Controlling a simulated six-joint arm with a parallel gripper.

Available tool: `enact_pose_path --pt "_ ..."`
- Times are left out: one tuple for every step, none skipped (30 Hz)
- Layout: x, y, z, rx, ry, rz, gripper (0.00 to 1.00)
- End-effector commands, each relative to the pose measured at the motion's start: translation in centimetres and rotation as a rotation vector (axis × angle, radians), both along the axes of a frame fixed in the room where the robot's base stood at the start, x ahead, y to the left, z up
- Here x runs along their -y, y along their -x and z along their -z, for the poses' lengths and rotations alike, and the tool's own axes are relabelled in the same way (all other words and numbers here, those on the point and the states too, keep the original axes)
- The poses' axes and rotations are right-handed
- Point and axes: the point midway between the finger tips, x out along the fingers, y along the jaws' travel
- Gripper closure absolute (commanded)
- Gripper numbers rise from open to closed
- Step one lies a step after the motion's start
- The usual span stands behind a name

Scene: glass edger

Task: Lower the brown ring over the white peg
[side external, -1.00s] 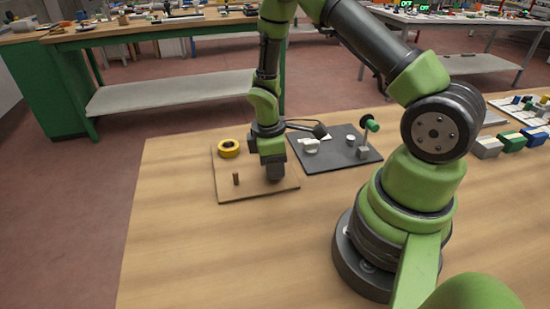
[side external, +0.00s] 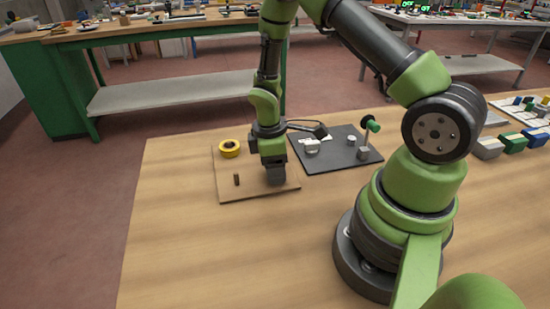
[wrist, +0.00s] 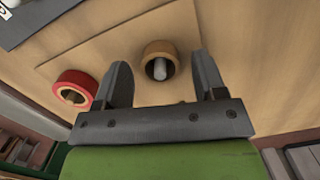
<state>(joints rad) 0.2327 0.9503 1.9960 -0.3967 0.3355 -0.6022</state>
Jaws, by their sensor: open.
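The brown ring (wrist: 149,52) is around the white peg (wrist: 160,69) in the wrist view, with the peg's end showing in its opening. It looks low at the board (side external: 257,190), but I cannot tell whether it lies flat on it. My gripper (wrist: 162,70) is open, its two fingers apart from the ring on either side. In the side view my gripper (side external: 276,181) is low over the board's right part. It hides the ring and white peg there.
A short brown peg (side external: 237,179) stands left. A dark mat (side external: 335,157) with fittings lies right. The table's front is clear.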

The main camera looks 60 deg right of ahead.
Motion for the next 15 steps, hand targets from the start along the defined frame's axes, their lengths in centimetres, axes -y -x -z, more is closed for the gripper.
enact_pose_path --pt "0.0 -0.1 -0.3 0.002 0.001 0.000 0.36" --pt "0.0 -0.1 -0.6 0.002 0.001 0.001 0.36" --pt "0.0 -0.2 -1.1 0.004 0.002 0.001 0.36" --pt "-0.1 -0.2 -1.5 0.005 0.002 0.000 0.36" --pt "-0.1 -0.3 -2.0 0.005 0.003 0.001 0.36" --pt "-0.2 -0.4 -2.8 0.006 0.001 0.002 0.36" --pt "-0.2 -0.5 -3.4 0.008 0.002 0.000 0.36" --pt "-0.2 -0.6 -4.0 0.008 0.003 0.000 0.36" --pt "-0.3 -0.6 -4.8 0.008 0.002 0.000 0.36" --pt "-0.4 -0.6 -5.4 0.008 0.001 0.001 0.36" --pt "-0.4 -0.7 -6.0 0.008 0.002 0.000 0.36" --pt "-0.4 -0.8 -6.8 0.007 0.001 0.000 0.36" --pt "-0.5 -0.8 -7.3 0.007 0.001 -0.001 0.36" --pt "-0.5 -0.8 -7.7 0.006 0.001 0.001 0.36" --pt "-0.6 -0.9 -8.3 0.006 0.001 0.001 0.36"
